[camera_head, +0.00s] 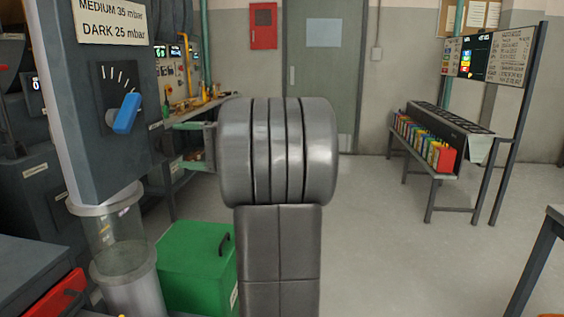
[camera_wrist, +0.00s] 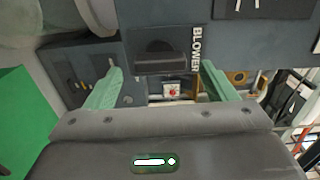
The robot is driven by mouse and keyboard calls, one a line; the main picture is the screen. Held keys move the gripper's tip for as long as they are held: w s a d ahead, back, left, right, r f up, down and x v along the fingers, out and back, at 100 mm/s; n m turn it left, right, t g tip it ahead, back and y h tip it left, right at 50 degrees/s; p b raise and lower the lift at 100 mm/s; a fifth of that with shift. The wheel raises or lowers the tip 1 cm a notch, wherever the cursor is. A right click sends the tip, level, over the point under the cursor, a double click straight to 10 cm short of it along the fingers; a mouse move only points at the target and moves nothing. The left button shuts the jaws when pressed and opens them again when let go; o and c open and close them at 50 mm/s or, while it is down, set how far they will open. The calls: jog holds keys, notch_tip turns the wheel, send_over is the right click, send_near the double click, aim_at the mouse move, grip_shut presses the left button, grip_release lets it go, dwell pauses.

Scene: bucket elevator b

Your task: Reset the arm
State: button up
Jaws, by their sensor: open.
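My gripper (camera_head: 180,146) is partly visible in the head view, left of my grey arm, which stands upright in the middle. Its two pale green fingers point left and are spread apart. In the wrist view my gripper (camera_wrist: 158,80) shows both fingers wide apart with nothing held between them. A dark panel labelled BLOWER (camera_wrist: 196,48) and a black block (camera_wrist: 160,58) lie beyond the fingers. I cannot tell how close the fingertips are to the panel.
A grey column with a blue knob (camera_head: 126,114) stands at the left, above a clear cylinder (camera_head: 122,245). A green bin (camera_head: 190,265) is on the floor beside it. A bench (camera_head: 452,209) with coloured boxes stands at right. Open floor lies right of my arm.

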jog(key=shift+w+a, duration=0.15)
jog(key=shift+a, duration=0.6)
jog(key=shift+w+a, duration=0.1)
jog(key=shift+a, duration=0.6)
